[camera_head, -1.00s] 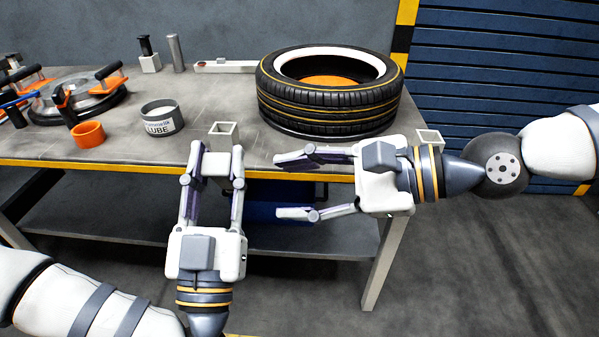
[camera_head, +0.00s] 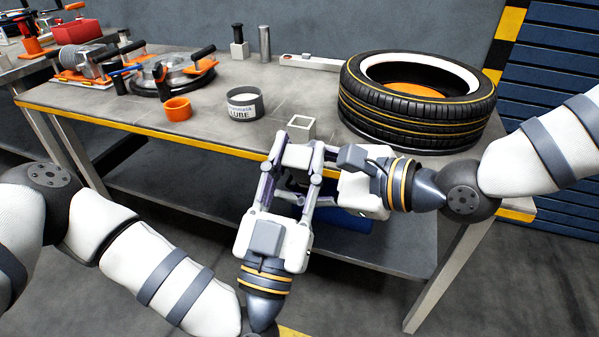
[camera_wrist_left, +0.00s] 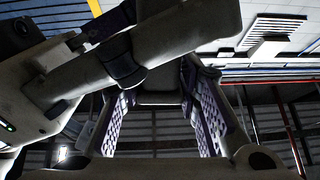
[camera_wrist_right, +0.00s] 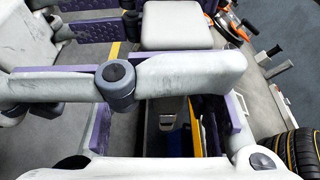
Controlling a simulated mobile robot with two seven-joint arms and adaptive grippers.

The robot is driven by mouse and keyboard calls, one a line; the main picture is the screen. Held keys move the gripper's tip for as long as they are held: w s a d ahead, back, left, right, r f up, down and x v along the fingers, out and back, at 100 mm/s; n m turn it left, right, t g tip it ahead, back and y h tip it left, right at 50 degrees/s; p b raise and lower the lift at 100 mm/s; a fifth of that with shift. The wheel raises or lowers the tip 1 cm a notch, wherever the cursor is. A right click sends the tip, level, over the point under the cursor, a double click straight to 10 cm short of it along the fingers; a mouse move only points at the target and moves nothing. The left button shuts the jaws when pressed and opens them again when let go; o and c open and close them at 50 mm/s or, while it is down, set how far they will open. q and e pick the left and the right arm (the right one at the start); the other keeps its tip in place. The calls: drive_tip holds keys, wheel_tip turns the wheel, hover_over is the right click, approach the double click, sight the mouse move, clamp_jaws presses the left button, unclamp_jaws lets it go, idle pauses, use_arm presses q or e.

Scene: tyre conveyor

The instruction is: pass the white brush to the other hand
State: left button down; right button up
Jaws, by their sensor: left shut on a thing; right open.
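A pale block, which I take for the white brush (camera_head: 297,155), sits between the fingertips of my left gripper (camera_head: 298,160). It shows dark and shaded in the left wrist view (camera_wrist_left: 155,84), and as a white block in the right wrist view (camera_wrist_right: 178,25). My left gripper is shut on it, in front of the table edge. My right gripper (camera_wrist_right: 153,130) is open and comes in from the right, close beside the left fingers. A finger of each gripper crosses the other's wrist view. In the head view the right fingertips are mostly hidden, and I cannot tell whether they touch the brush.
Behind are a tyre (camera_head: 415,110), a lube tin (camera_head: 244,106) and an orange cup (camera_head: 178,109).

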clamp_jaws()
use_arm(q)
drive_tip(key=c, duration=1.1)
unclamp_jaws()
use_arm(e)
drive_tip(key=shift+s, duration=0.1)
